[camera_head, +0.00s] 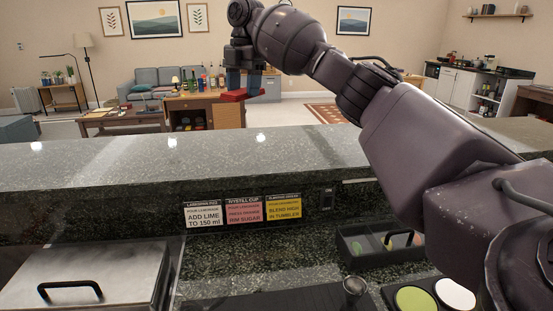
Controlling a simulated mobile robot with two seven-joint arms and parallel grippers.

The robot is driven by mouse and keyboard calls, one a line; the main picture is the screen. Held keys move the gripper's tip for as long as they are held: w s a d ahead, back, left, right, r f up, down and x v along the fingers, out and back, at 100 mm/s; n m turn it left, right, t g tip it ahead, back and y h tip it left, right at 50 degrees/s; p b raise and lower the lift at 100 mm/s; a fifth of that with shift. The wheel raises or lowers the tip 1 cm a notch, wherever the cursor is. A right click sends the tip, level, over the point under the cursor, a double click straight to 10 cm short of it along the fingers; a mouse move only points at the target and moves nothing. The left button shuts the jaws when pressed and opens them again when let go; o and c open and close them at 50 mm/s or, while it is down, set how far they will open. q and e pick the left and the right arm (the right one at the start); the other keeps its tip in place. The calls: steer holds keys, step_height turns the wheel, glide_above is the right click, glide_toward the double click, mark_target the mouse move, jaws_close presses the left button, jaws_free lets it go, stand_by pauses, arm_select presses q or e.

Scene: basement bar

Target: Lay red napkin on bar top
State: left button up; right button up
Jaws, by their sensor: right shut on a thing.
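The red napkin (247,95) is a small, flat red shape at the tips of my right gripper (243,86). That gripper points down and is shut on it. The napkin is held up above the far edge of the bar top, in front of the distant room. The bar top (200,158) is a grey speckled stone slab running across the view, and its bare surface shows at left and centre. My right arm hides part of the bar top on the right. My left gripper is not in view.
Three recipe cards (227,211) stand against the bar's inner face. A steel lid with a black handle (70,291) lies at lower left. A dark tray (382,243) and coloured discs (415,299) are at lower right. The left bar top is clear.

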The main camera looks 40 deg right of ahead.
steer(key=b, duration=0.2)
glide_above(246, 168)
step_height(246, 168, down, 6)
steer(key=f, duration=0.9)
steer(key=shift+d, duration=0.2)
steer(key=shift+f+b, duration=0.3)
steer(key=shift+f, duration=2.1)
steer(key=o, duration=0.9)
